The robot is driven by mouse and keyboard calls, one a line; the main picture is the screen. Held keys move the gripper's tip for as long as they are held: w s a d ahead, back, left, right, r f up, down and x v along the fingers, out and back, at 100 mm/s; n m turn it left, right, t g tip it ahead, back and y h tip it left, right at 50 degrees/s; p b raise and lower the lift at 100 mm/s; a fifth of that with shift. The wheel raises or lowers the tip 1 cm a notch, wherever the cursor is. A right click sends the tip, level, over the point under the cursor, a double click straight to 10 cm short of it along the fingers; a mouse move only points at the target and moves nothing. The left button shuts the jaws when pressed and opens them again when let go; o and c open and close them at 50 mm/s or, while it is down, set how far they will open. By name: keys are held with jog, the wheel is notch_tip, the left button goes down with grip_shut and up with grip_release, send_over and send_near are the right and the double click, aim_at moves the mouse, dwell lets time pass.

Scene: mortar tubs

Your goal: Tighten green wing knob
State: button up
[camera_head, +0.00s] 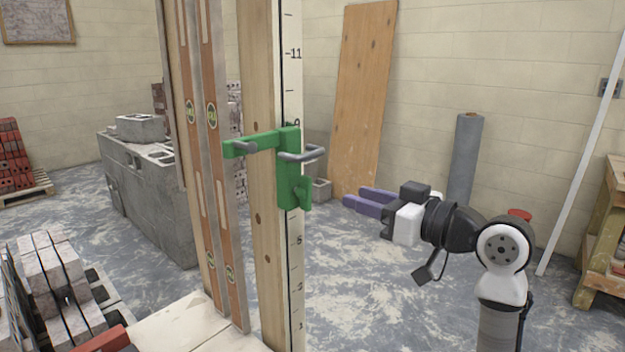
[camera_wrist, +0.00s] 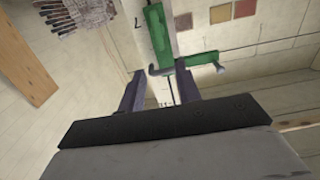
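A green clamp-like bracket (camera_head: 288,180) is fixed on the tall wooden post with a number scale. It has a green arm to the left and grey bar handles near its top. A small green piece (camera_head: 303,192) sticks out low on its right side; it looks like the wing knob, but its shape is hard to make out. In the wrist view the bracket (camera_wrist: 158,32) is ahead, beyond the fingertips. My gripper (camera_head: 354,196) is open and empty, right of the bracket and apart from it. Its two purple fingers also show in the wrist view (camera_wrist: 161,76).
The scaled post (camera_head: 292,80) stands upright beside two orange spirit levels (camera_head: 212,150). A grey block wall (camera_head: 150,205) is behind at left, and stacked blocks (camera_head: 62,275) are at front left. A wooden board (camera_head: 362,95) and grey roll (camera_head: 466,150) lean behind. Floor near my gripper is clear.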

aim_at(311, 182)
jog(key=p+x, duration=0.2)
jog(key=x, duration=0.9)
jog(key=shift+w+a+p, duration=0.15)
jog(key=shift+a+p, duration=0.1)
jog(key=shift+p, duration=0.1)
jog(key=shift+c, duration=0.3)
grip_shut()
